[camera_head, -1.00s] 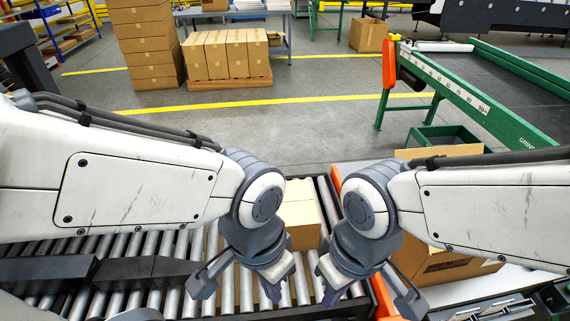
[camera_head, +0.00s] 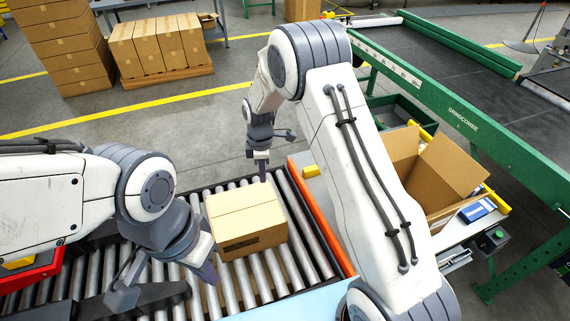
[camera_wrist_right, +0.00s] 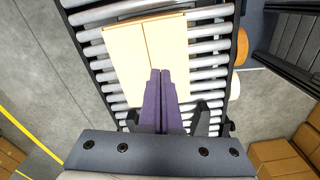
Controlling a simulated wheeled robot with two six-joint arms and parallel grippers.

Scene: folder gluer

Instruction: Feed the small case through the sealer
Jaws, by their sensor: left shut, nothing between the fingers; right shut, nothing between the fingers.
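The small case (camera_head: 247,217), a closed cardboard box with a dark label on its near side, sits on the roller conveyor (camera_head: 305,240). Its top with a centre seam also shows in the right wrist view (camera_wrist_right: 120,50). My right gripper (camera_head: 263,178) is shut and empty, pointing down at the far edge of the case; in its wrist view the shut fingers (camera_wrist_right: 160,75) overlap the case top. I cannot tell whether they touch it. My left gripper (camera_head: 208,275) is shut and empty, low over the rollers at the case's near left. I cannot make out the sealer.
An orange rail (camera_head: 322,215) edges the conveyor on the right. Beyond it an open carton (camera_head: 450,175) and a blue box (camera_head: 477,210) stand on a white surface. A green-framed belt conveyor (camera_head: 440,95) is at the right. Stacked cartons (camera_head: 60,40) stand far left.

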